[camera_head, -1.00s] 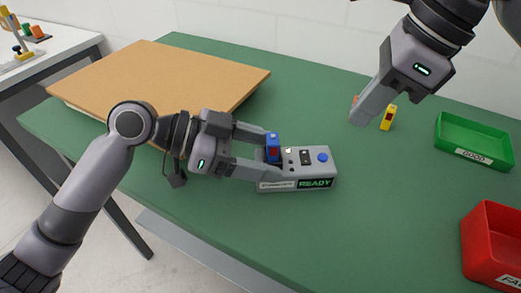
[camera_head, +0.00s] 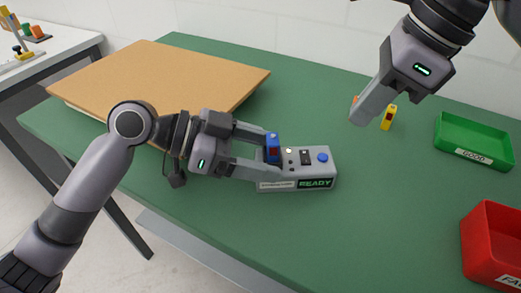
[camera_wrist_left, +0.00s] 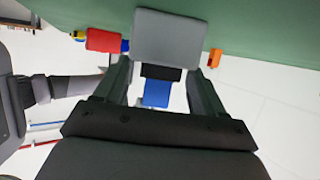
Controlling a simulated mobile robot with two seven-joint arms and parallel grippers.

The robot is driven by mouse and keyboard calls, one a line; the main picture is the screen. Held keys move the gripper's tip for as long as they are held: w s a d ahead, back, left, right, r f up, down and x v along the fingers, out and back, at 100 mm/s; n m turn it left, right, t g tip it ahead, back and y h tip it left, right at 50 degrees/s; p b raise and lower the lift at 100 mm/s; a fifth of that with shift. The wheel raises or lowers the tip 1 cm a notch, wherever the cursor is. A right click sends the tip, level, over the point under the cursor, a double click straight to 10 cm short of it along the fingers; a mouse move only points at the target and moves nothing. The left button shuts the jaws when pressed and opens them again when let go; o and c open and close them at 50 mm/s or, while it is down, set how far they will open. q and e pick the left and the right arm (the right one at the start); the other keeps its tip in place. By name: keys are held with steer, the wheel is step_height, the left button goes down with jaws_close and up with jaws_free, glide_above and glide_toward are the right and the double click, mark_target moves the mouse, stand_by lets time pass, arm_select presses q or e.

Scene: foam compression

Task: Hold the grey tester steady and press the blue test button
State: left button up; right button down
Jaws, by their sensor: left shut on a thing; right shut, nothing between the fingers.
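The grey tester (camera_head: 280,185) lies on the green table with a lit READY panel on its front. The blue test button (camera_head: 322,157) is at the right end of its top and is uncovered. A blue block with a red mark (camera_head: 272,147) is at its left end. My left gripper (camera_head: 268,155) reaches in from the left and is shut on the tester's left part; its fingertips partly hide the tester. In the left wrist view a grey box-like shape (camera_wrist_left: 177,38) is at the fingertips, with a blue thing (camera_wrist_left: 156,93) between the fingers. My right gripper (camera_head: 362,113) is shut and empty, above and right of the button.
A yellow block (camera_head: 388,117) and a partly hidden orange one (camera_head: 355,100) are beyond the right gripper. A green GOOD tray (camera_head: 478,155) and a red bin (camera_head: 490,262) are at the right. A brown board (camera_head: 165,75) covers the back left. Table right of the tester is clear.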

steer(key=n+t+y, duration=0.2)
steer(key=n+y, duration=0.3)
steer(key=n, duration=2.1)
glide_toward(306, 153)
steer(key=shift+w+x, duration=0.2)
steer(key=shift+x, duration=0.95)
steer(key=shift+w+x, duration=0.2)
steer(key=shift+x, duration=0.9)
steer(key=shift+f, duration=0.35)
